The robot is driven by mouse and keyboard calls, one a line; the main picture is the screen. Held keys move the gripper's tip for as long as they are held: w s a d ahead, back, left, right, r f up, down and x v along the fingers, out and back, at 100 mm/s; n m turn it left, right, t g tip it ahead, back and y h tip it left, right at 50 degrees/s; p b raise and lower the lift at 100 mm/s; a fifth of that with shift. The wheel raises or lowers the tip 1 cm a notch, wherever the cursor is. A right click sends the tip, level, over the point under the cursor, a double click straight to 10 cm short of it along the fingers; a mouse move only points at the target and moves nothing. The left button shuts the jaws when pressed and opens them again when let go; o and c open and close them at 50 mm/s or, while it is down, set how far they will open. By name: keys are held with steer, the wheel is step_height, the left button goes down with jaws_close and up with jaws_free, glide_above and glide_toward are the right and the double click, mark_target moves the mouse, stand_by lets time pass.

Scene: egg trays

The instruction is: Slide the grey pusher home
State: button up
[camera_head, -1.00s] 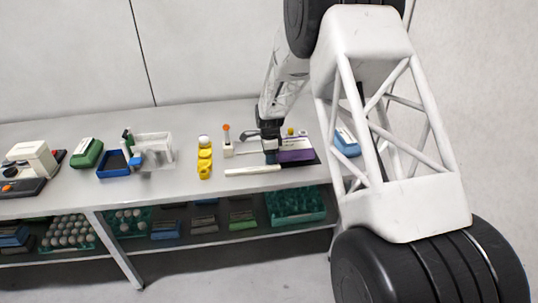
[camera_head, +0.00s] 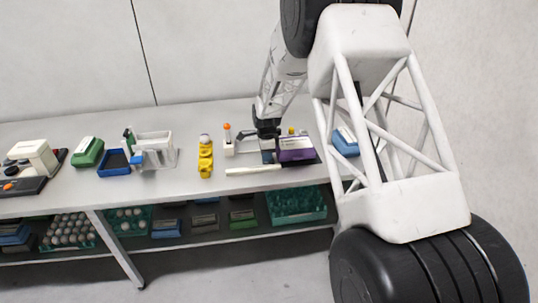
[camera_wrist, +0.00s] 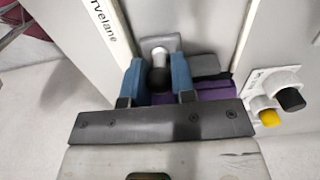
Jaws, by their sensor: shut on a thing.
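In the wrist view my gripper (camera_wrist: 157,85) has its two blue fingers on either side of a dark rounded knob. The knob joins a light grey piece, which I take to be the grey pusher (camera_wrist: 160,44), just beyond the fingertips. A pale wall marked with lettering stands to the left and another pale wall to the right. In the head view my gripper (camera_head: 267,154) reaches down at the left end of a purple and white device (camera_head: 297,154). The pusher itself is hard to make out there, and how far in it sits cannot be told.
A white bar (camera_head: 253,170) lies in front of the device. A yellow object (camera_head: 205,160) and an orange-topped post (camera_head: 228,138) stand left of it. A blue box (camera_head: 345,145) is at the right. Black and yellow knobs (camera_wrist: 290,98) lie close right of my gripper.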

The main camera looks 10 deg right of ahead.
steer(key=shift+a, duration=7.15)
steer(key=o, duration=0.8)
steer(key=shift+c, duration=0.2)
step_height(320, 180, up, 6)
step_height(320, 180, up, 9)
steer(key=shift+f, duration=0.1)
